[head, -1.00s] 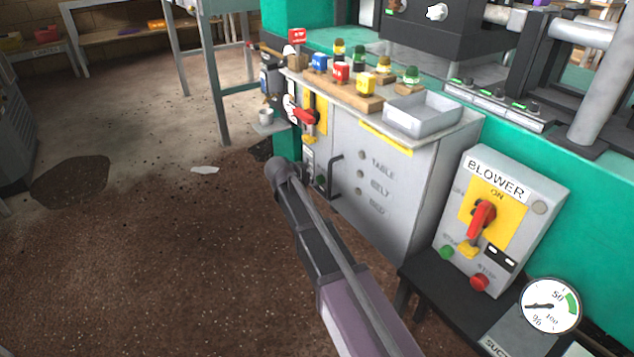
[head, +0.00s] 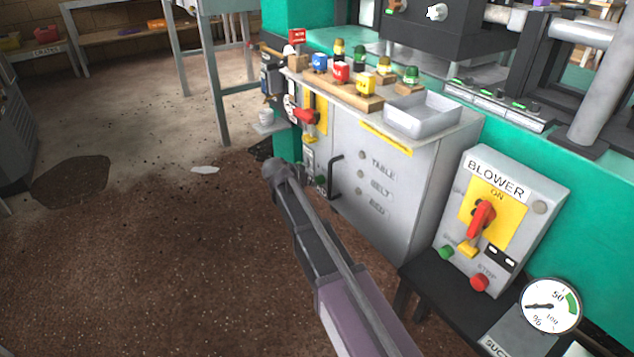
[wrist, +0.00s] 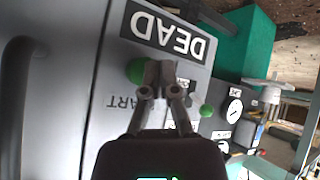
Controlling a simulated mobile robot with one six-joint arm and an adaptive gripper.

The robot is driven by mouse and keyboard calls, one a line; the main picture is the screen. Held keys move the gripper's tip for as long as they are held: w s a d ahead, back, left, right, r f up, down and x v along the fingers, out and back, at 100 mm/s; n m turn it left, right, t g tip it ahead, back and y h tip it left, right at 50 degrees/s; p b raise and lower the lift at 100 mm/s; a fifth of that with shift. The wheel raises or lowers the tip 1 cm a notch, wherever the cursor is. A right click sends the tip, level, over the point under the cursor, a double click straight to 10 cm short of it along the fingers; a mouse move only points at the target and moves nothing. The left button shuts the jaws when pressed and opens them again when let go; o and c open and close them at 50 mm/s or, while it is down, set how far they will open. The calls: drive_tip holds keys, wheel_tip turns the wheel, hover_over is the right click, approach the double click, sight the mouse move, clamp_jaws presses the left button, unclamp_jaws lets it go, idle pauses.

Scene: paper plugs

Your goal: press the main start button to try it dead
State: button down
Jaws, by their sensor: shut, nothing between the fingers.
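In the wrist view my gripper (wrist: 160,80) is shut and empty, its fingertips in front of a grey panel. A round green button (wrist: 136,70) is just beside the fingertips, partly covered by them. Painted letters, partly hidden and inverted, read like START next to it. A black and white label (wrist: 168,35) reading DEAD is close by. A second green button (wrist: 206,110) lies on the other side of the fingers. I cannot tell whether the fingertips touch the panel. In the head view the grey cabinet (head: 375,225) stands beyond my arm, and my fingers are not clear there.
A dark handle (head: 335,178) stands out from the cabinet front; it also shows in the wrist view (wrist: 15,100). A red switch (head: 306,116) is on the cabinet's end. The blower box (head: 505,235) with its green and red buttons stands at the right. The brown floor at left is open.

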drive_tip(key=shift+s+a, duration=0.2)
drive_tip(key=shift+a, duration=0.1)
drive_tip(key=shift+a, duration=0.1)
drive_tip(key=shift+s+a, duration=0.7)
drive_tip(key=shift+a, duration=0.3)
drive_tip(key=shift+s+a, duration=0.7)
drive_tip(key=shift+a, duration=0.3)
drive_tip(key=shift+s, duration=0.1)
